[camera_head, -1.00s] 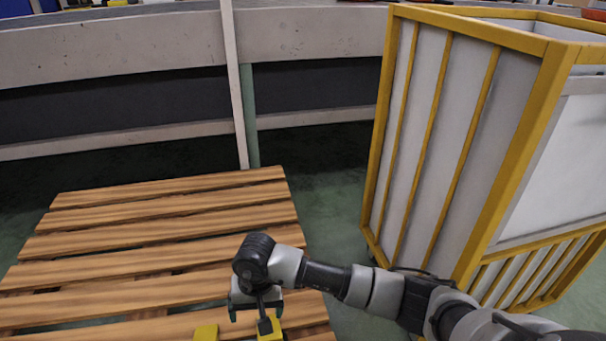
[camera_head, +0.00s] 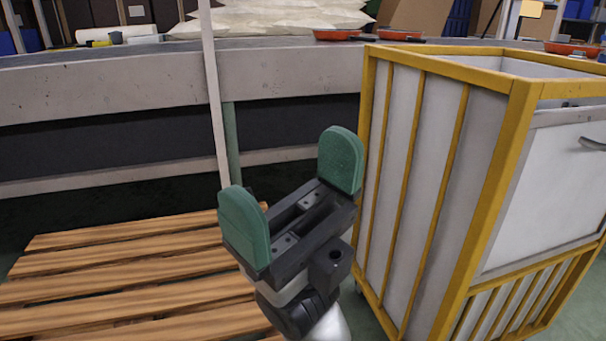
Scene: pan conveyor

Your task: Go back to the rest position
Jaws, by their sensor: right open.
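My right gripper (camera_head: 292,194) is raised in the middle of the head view. Its two green finger pads stand wide apart with nothing between them. It is in front of the wooden pallet and just left of the yellow-framed cart. My left gripper does not show.
A slatted wooden pallet (camera_head: 130,264) lies on the floor at the lower left, with no load visible. A yellow-framed cart (camera_head: 448,180) with white walls stands close on the right. The grey conveyor (camera_head: 110,80) runs across the back, with red pans (camera_head: 400,36) near its top edge.

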